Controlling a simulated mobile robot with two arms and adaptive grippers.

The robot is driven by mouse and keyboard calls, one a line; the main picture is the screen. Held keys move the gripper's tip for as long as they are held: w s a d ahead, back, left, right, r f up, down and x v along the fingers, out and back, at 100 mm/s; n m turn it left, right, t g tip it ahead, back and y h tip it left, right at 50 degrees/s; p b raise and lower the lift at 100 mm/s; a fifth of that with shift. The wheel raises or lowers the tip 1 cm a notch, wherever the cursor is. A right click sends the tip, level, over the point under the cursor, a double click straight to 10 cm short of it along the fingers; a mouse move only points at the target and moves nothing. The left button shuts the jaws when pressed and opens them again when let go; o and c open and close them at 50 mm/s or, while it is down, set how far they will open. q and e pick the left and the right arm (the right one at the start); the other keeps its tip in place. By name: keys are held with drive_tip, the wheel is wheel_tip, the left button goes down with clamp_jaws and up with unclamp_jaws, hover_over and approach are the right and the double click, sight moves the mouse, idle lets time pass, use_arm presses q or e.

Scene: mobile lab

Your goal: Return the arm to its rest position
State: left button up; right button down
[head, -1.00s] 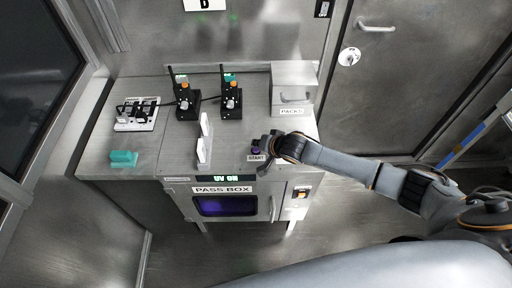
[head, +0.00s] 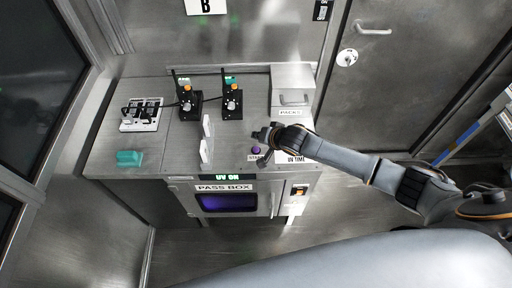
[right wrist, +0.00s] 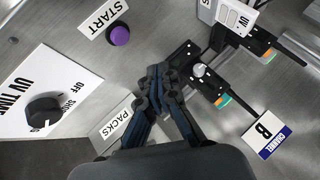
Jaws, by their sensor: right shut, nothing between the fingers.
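My right arm reaches in from the right in the head view. Its gripper (head: 262,134) is over the bench, just beyond the purple START button (head: 256,150) and apart from it. In the right wrist view the gripper (right wrist: 160,72) is shut, with nothing between its fingers. The START button (right wrist: 119,36) shows clear of the fingers there. My left gripper is not in view.
The pass box (head: 224,188) reads UV ON and glows purple inside. Two radios (head: 187,103) (head: 232,101), a charger (head: 141,115), a teal block (head: 129,158), a PACKS box (head: 293,76) and a UV TIME dial (right wrist: 43,110) are around. Free floor lies right of the bench.

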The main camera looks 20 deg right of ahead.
idle(0.5)
drive_tip(key=s+a+r+n+g, duration=0.1)
drive_tip(key=s+a+n, duration=0.1)
drive_tip(key=s+a, duration=0.3)
drive_tip(key=s+a+r+n+g, duration=0.1)
drive_tip(key=s+a+n, duration=0.15)
drive_tip(key=s, duration=0.45)
drive_tip(key=s+d+r+n+g+h, duration=0.1)
drive_tip(key=s+d+r+g+h, duration=0.3)
drive_tip(key=s, duration=0.6)
drive_tip(key=s+d+r+n+t+y, duration=0.1)
drive_tip(key=s+d+n, duration=0.1)
drive_tip(key=s+d, duration=0.65)
drive_tip(key=s+a+f+g+b, duration=0.1)
drive_tip(key=s+f+b, duration=0.15)
drive_tip(key=f, duration=1.45)
drive_tip(key=s+a+f+b, duration=0.1)
drive_tip(key=f+b, duration=0.2)
drive_tip(key=f, duration=1.3)
drive_tip(key=s+d+f+g+b, duration=0.1)
drive_tip(key=s+d+f+b, duration=0.2)
drive_tip(key=s+f, duration=1.3)
wheel_tip(320, 180, down, 3)
drive_tip(key=shift+f+g+b, duration=0.1)
drive_tip(key=shift+g+b, duration=0.2)
drive_tip(key=shift+b, duration=0.4)
